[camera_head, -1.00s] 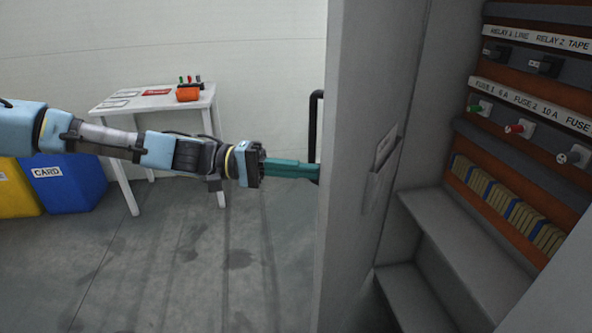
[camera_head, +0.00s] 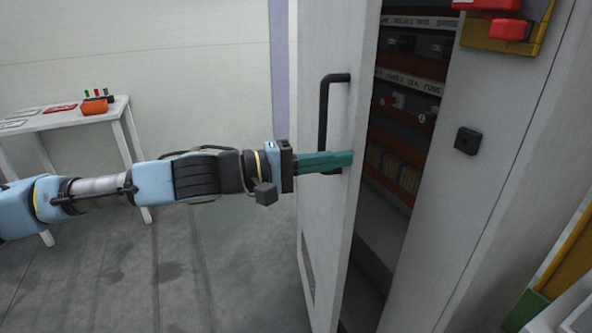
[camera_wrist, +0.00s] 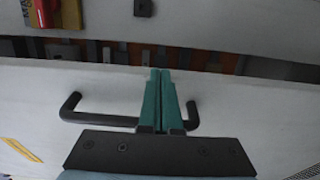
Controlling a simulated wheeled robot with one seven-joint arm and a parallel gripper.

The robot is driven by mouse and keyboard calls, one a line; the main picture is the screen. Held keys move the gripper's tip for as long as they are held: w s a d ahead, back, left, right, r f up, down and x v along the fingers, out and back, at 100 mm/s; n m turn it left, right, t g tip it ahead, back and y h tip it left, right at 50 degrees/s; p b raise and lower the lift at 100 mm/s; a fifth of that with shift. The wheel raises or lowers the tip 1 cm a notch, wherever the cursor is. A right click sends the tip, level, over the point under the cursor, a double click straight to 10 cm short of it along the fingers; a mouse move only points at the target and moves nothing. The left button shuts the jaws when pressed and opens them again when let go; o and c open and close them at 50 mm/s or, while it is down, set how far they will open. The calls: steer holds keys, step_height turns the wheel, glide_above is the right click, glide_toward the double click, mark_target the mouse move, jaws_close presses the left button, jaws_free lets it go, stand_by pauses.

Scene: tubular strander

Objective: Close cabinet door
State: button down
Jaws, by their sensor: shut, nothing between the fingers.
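The grey cabinet door (camera_head: 314,215) stands partly open in the head view, with a gap to the cabinet frame on its right. A black bar handle (camera_head: 324,115) runs vertically on its outer face. It also shows in the wrist view as a black handle (camera_wrist: 97,119) crossing behind the fingers. My gripper (camera_head: 350,158) has its teal fingers pressed together and empty. They reach across the door's outer face by the lower end of the handle, toward the door's free edge. I cannot tell whether they touch the door.
Inside the cabinet are fuse rows and relays on a brown panel (camera_head: 395,107). A red and yellow switch (camera_head: 508,28) and a black latch part (camera_head: 467,141) sit on the cabinet's front. The floor between is clear.

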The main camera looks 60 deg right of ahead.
steer(key=s+d+n+t+h+b, duration=0.2)
steer(key=s+d, duration=0.4)
steer(key=s, duration=0.2)
steer(key=shift+s+d, duration=0.3)
steer(key=shift+s, duration=0.05)
